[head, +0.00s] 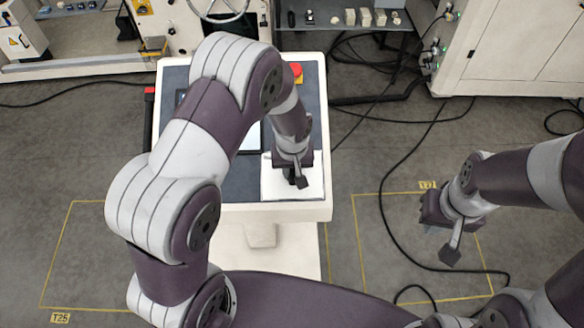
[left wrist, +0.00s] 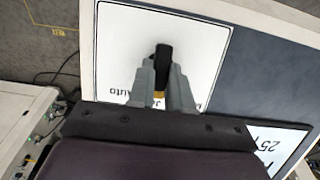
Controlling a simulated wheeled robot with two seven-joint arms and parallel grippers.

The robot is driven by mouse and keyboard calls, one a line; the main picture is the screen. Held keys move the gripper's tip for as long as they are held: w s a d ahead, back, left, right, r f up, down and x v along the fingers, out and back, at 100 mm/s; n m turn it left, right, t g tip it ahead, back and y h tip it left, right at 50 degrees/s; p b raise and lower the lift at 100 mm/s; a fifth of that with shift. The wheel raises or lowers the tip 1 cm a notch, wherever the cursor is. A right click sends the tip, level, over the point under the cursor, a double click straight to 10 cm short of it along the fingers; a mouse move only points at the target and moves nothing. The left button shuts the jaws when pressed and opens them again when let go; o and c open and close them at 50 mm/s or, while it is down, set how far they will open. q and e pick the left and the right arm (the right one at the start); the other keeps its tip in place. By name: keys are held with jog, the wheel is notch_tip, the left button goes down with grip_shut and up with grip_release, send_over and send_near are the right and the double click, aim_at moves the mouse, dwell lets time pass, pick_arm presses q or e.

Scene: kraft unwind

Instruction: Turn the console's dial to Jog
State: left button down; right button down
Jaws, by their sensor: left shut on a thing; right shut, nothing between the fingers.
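The console (head: 325,130) has a dark top face with a white dial plate (head: 272,188) at its near edge. In the left wrist view the dial (left wrist: 162,58) is a black knob standing on the white plate (left wrist: 115,45). My left gripper (head: 291,178) is over the plate, and in the left wrist view its grey fingers (left wrist: 161,78) are shut on the dial from both sides. Printed labels show partly beside the fingers: "Auto" and the start of "Jo"; the rest is hidden. My right gripper (head: 432,229) is shut and empty, away from the console.
A red button (head: 296,69) on a yellow base is at the console's far right. A screen (left wrist: 275,148) lies beside the dial plate. Black cables (head: 400,200) run over the floor to the right. A bench (head: 345,18) with small parts and white cabinets (head: 520,50) stand behind.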

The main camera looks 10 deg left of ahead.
aim_at(292, 180)
pick_arm(q)
jog(key=shift+s+f, duration=0.2)
jog(key=c, duration=1)
grip_release()
jog(key=shift+c, duration=0.2)
jog(key=shift+r, duration=0.1)
jog(key=shift+w, duration=0.1)
jog(key=shift+r, duration=0.3)
notch_tip(292, 180, up, 12)
jog(key=s+b, duration=0.1)
jog(key=b, duration=0.1)
jog(key=shift+s+d, duration=0.2)
jog(key=shift+s, duration=0.05)
